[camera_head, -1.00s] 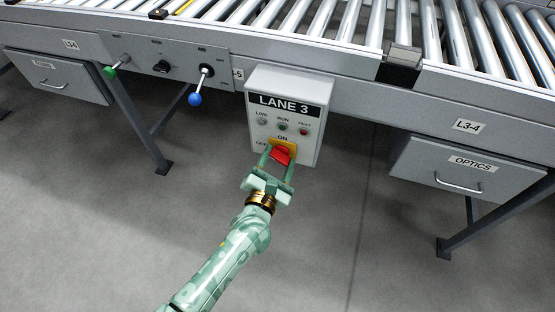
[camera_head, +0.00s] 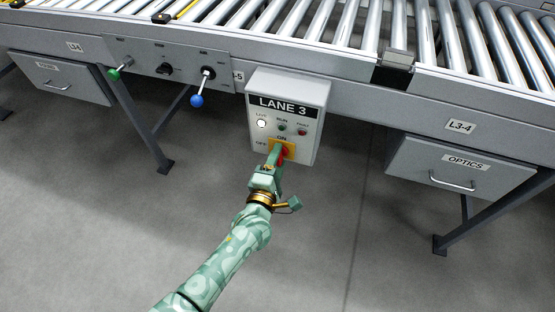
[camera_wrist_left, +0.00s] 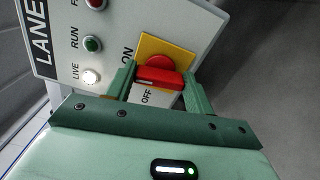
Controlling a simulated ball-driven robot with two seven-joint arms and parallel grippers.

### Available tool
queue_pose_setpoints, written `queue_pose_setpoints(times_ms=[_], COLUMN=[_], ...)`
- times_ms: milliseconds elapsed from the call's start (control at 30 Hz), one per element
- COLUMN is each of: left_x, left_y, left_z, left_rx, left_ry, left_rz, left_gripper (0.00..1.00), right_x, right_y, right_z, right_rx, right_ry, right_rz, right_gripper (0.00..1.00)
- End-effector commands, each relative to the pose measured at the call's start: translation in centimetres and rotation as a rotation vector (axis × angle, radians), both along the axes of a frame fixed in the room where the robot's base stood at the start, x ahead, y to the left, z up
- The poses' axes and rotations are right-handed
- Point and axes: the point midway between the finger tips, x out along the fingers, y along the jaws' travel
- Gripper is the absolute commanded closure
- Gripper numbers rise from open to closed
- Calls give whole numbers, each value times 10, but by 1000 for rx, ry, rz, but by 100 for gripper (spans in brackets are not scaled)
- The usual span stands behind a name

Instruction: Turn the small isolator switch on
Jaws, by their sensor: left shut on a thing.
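The isolator switch is a red handle (camera_head: 285,152) on a yellow plate (camera_head: 273,146), low on the grey LANE 3 box (camera_head: 312,130). My left gripper (camera_head: 277,156) is at the switch, turned edge-on in the head view and partly hiding it. In the left wrist view its fingers (camera_wrist_left: 160,82) are shut on the red handle (camera_wrist_left: 160,76), one at each end. The handle lies upright on the box, in line with the ON mark. The white LIVE lamp (camera_head: 261,123) is lit; it also glows in the left wrist view (camera_wrist_left: 91,77). My right gripper is out of view.
A conveyor (camera_head: 350,65) runs above the box. To the left, a panel has a green-knobbed lever (camera_head: 114,74), a black knob (camera_head: 164,70) and a blue-knobbed lever (camera_head: 197,101). An OPTICS drawer (camera_head: 460,170) hangs at right. The floor below is clear.

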Motion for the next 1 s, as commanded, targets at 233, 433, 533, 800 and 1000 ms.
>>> queue_pose_setpoints(times_ms=[233,433,533,800,1000], left_x=[-2,-2,-2,-2,-2], left_y=[0,0,0,0,0], left_z=[-3,-4,-4,-4,-4], left_rx=[114,155,164,168,167], left_ry=[-31,-43,-46,-46,-48], left_rz=[-2,-2,-2,-2,-2], left_gripper=[70,70,70,70,25], right_x=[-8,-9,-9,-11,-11], right_y=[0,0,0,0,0], right_z=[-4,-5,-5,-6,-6], right_rx=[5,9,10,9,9], right_ry=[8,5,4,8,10], right_rz=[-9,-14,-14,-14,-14], right_gripper=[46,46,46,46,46])
